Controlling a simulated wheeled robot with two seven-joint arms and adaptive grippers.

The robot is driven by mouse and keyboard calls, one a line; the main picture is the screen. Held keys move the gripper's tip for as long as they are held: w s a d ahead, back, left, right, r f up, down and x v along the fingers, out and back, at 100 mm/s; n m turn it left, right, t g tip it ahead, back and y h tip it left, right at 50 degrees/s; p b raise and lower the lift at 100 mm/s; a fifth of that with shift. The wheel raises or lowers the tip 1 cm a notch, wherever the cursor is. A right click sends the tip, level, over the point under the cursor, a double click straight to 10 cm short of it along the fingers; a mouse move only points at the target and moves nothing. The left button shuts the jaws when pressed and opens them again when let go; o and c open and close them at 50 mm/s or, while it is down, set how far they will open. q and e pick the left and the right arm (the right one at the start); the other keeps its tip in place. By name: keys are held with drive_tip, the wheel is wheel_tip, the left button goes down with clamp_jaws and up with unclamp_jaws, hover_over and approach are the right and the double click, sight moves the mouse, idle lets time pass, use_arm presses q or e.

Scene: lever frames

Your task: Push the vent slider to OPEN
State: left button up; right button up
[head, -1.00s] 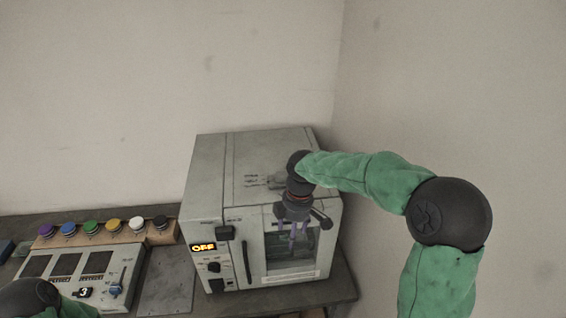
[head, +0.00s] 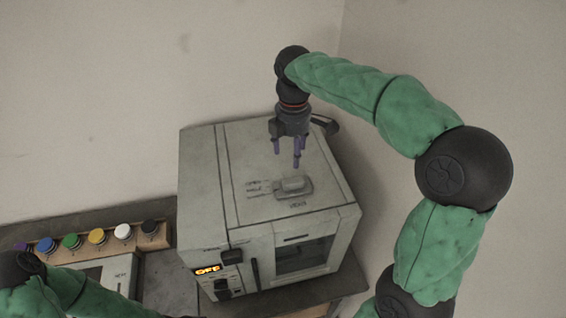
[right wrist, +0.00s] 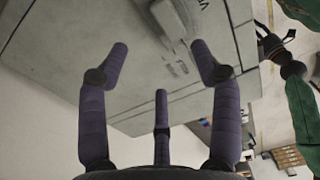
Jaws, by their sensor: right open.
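The vent slider (head: 293,184) is a light grey block on a small darker plate on top of the grey oven (head: 240,200). Dark markings lie left of it and a label in front; I cannot read its setting surely. It also shows in the right wrist view (right wrist: 168,18). My right gripper (head: 288,158) points down above the oven top, just behind and above the slider, apart from it. Its purple fingers are spread and empty. In the right wrist view a small dark hand-like end (right wrist: 268,38) of my left arm shows; its finger state is unclear.
The oven's front has a window, a dark handle and a lit OFF display (head: 207,269). A wall stands close behind and right. The oven top around the slider is clear.

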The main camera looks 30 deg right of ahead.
sight(293, 178)
drive_tip(key=shift+s+f, duration=0.55)
drive_tip(key=shift+f, duration=0.25)
drive_tip(key=shift+s+f, duration=0.3)
drive_tip(key=shift+f, duration=0.25)
drive_tip(key=f, duration=0.5)
drive_tip(key=shift+w+f, duration=0.4)
drive_tip(key=shift+s+f, duration=0.15)
drive_tip(key=shift+f, duration=0.65)
use_arm(q)
drive_tip(key=shift+s+r, duration=0.1)
drive_tip(key=shift+s, duration=0.25)
use_arm(e)
drive_tip(key=shift+f, duration=0.1)
